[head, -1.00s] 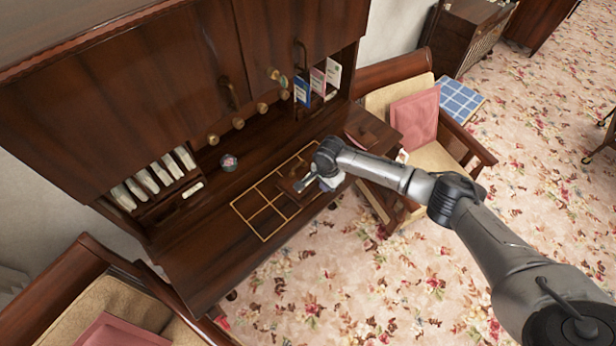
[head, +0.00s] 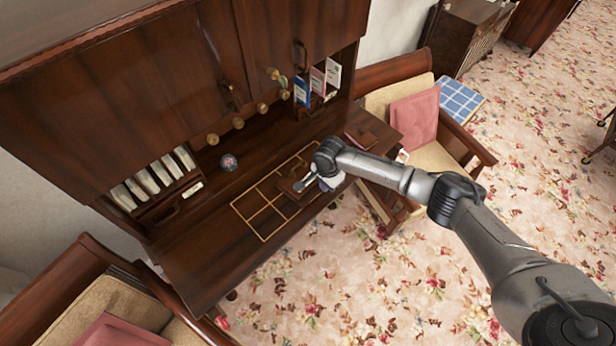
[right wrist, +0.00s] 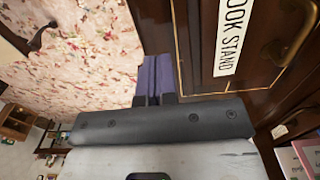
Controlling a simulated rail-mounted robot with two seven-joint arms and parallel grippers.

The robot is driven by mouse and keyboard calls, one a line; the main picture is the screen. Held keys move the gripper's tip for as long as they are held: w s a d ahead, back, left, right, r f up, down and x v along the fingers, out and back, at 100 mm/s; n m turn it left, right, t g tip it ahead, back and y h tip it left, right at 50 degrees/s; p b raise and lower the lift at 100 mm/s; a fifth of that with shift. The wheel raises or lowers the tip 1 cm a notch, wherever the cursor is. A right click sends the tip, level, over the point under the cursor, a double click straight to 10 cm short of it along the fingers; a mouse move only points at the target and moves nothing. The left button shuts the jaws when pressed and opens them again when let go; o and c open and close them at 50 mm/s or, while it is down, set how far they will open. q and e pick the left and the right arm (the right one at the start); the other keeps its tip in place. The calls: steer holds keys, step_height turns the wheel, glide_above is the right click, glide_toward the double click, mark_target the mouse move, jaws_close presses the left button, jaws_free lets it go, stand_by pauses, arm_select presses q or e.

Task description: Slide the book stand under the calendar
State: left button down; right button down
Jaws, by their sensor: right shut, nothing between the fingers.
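The book stand (right wrist: 228,60) shows in the right wrist view as a dark wooden surface with a white label reading "BOOK STAND" and a brass handle beside it. A thin gold line runs along its edge. My right gripper (head: 299,186) is low over the front part of the desk, at the gold-lined grid. Its fingers (right wrist: 153,78) are shut and empty, beside the labelled wood in the wrist view. I cannot tell whether they touch it. I cannot pick out the calendar for sure. My left gripper is not in view.
The desk top (head: 190,258) is clear at its left front. A small round object (head: 229,162) sits behind the grid. Upright cards (head: 317,82) stand in the right cubby, and pale items (head: 148,180) fill the left one. A cushioned chair (head: 425,115) stands close right.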

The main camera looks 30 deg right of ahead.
mark_target(325, 196)
steer(key=shift+f, duration=0.55)
stand_by(0.4)
steer(key=shift+f, duration=0.1)
steer(key=shift+f+b, duration=0.6)
steer(key=shift+f, duration=0.35)
steer(key=shift+f, duration=0.15)
steer(key=shift+f, duration=0.2)
steer(key=shift+f+b, duration=0.3)
steer(key=shift+f, duration=0.1)
steer(key=shift+f, duration=0.1)
steer(key=shift+w, duration=0.15)
